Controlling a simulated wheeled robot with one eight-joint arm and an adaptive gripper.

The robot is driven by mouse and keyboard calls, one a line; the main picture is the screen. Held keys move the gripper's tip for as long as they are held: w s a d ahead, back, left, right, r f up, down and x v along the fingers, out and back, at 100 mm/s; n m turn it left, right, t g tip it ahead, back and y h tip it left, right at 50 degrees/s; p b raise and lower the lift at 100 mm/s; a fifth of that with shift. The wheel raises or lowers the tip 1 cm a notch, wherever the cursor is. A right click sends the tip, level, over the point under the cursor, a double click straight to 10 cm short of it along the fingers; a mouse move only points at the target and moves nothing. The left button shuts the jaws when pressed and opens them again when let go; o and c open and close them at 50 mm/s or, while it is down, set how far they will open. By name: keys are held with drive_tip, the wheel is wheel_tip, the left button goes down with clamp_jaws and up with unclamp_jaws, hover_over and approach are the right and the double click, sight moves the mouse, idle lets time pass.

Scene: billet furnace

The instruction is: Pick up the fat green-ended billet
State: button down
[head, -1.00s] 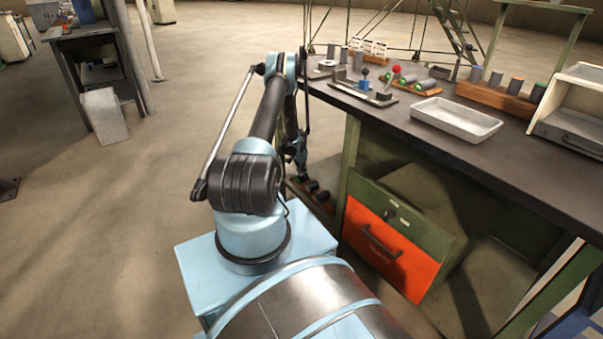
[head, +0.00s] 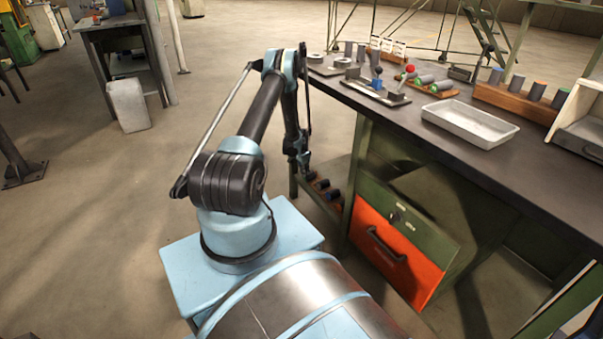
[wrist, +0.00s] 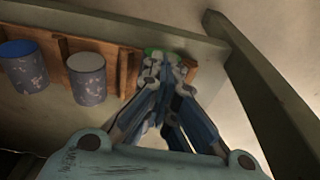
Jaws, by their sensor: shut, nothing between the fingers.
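In the wrist view, the fingertips of my gripper (wrist: 168,68) are shut and empty. They are in front of a green-ended billet (wrist: 153,51) in a wooden rack, and hide most of it. Only some green of its end shows, so I cannot tell how fat it is or whether the fingers touch it. In the head view, my gripper (head: 301,163) hangs low beside the bench's left end, near the low shelf; its fingers are too small to make out there.
The wooden rack (wrist: 122,72) also holds a blue-ended billet (wrist: 22,65) and a grey-ended billet (wrist: 87,78). A green frame post (wrist: 265,85) stands close on the right. The bench (head: 440,150) carries a white tray (head: 470,122) and more billets.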

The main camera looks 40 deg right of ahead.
drive_tip(key=shift+a, duration=0.1)
drive_tip(key=shift+w+r, duration=0.1)
drive_tip(key=shift+r, duration=0.55)
drive_tip(key=a, duration=1.2)
drive_tip(key=d, duration=1.5)
drive_tip(key=shift+s+d+f, duration=0.1)
drive_tip(key=shift+s+f, duration=0.1)
drive_tip(key=shift+f, duration=0.4)
drive_tip(key=shift+s, duration=0.15)
